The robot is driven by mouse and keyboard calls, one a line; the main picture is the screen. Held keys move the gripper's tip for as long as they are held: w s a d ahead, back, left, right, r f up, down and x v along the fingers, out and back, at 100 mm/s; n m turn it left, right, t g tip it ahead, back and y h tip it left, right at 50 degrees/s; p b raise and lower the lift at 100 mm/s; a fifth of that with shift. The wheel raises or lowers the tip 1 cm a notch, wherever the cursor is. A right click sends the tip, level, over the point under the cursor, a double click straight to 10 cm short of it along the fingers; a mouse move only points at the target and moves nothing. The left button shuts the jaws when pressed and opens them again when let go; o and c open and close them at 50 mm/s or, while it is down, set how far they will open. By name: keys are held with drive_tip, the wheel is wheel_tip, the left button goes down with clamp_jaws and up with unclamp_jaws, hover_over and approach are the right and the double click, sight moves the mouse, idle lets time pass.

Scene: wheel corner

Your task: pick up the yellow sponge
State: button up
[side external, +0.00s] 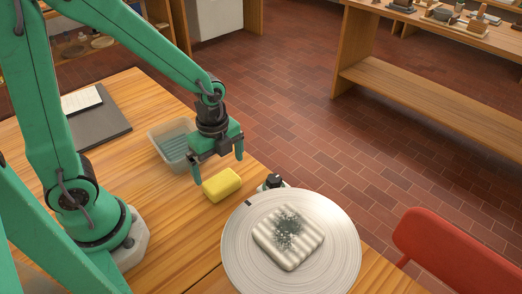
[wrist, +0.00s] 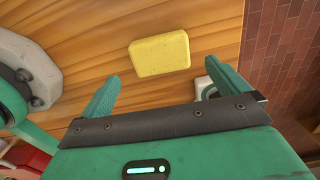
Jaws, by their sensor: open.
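The yellow sponge (side external: 222,184) lies flat on the wooden table, between a clear plastic tub and a round white wheel in the side view. It also shows whole in the wrist view (wrist: 159,53), just beyond the fingertips. My gripper (side external: 218,168) is open and points down, above and close to the sponge. In the wrist view its two green fingers (wrist: 158,78) are spread wider than the sponge, with nothing between them. I cannot tell the exact height of the fingertips over the table.
The clear tub (side external: 172,145) stands behind my gripper. The round wheel (side external: 335,235) carries a pale ribbed block with dark speckles (side external: 288,237). A small dark-topped object (side external: 272,183) sits by the wheel's edge. A red chair (side external: 455,250) stands at the right; the tiled floor lies past the table edge.

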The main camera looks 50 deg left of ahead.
sight(221, 180)
drive_tip(key=shift+f, duration=0.65)
drive_tip(key=shift+f, duration=2.6)
drive_tip(key=c, duration=0.9)
